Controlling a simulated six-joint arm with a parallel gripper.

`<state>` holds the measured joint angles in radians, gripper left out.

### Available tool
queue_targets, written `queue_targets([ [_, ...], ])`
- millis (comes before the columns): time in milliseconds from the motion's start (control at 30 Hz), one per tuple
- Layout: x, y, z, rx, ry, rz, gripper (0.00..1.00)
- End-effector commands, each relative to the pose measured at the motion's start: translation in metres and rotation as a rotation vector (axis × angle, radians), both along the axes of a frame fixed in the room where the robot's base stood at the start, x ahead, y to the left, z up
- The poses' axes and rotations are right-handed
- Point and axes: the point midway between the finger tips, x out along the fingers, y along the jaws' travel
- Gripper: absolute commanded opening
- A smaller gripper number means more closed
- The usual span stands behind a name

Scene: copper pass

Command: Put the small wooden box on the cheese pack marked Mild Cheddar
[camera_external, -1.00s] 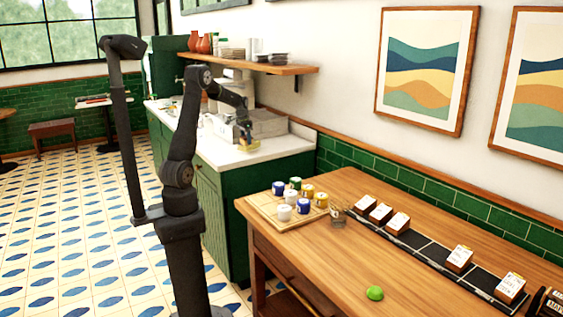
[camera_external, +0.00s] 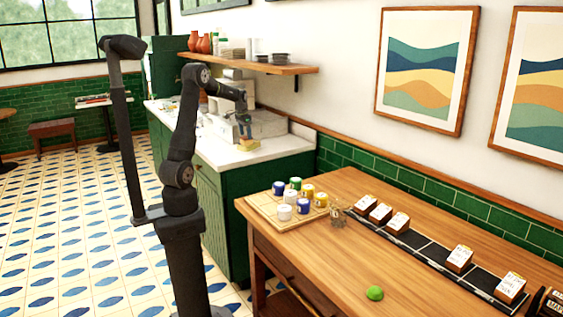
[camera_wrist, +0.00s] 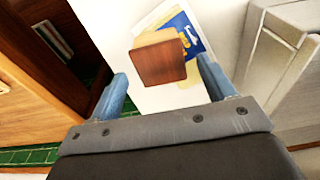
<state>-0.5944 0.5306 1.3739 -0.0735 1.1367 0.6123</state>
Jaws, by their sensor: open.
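The small wooden box (camera_wrist: 159,64) shows in the wrist view as a reddish-brown square face with a lighter side, between and beyond my fingertips. It overlaps a pack with a blue and yellow label (camera_wrist: 190,38) and appears to rest on it; the box hides part of the pack, and its wording is not readable. In the external view a small yellowish shape (camera_external: 249,146) lies on the white counter; box and pack cannot be told apart there. My gripper (camera_external: 243,130) is open just above it, fingers pointing down and apart from the box.
The white counter (camera_external: 240,158) has its front edge near the pack. A wooden shelf (camera_external: 285,68) hangs above. A wooden table (camera_external: 345,235) with pots and small blocks stands nearer.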

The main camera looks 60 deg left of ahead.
Motion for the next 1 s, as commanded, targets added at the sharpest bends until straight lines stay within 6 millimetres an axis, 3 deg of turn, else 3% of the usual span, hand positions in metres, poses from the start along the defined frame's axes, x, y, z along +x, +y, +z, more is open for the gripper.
queue_targets([
  [200, -0.005, 0.001, 0.050, 0.002, -0.003, 0.000, 0.76],
  [400, -0.009, 0.000, 0.078, 0.001, -0.001, 0.000, 0.76],
  [633, -0.011, 0.000, 0.086, 0.000, 0.001, 0.000, 0.76],
  [1000, -0.010, 0.000, 0.079, -0.001, 0.002, 0.000, 0.76],
])
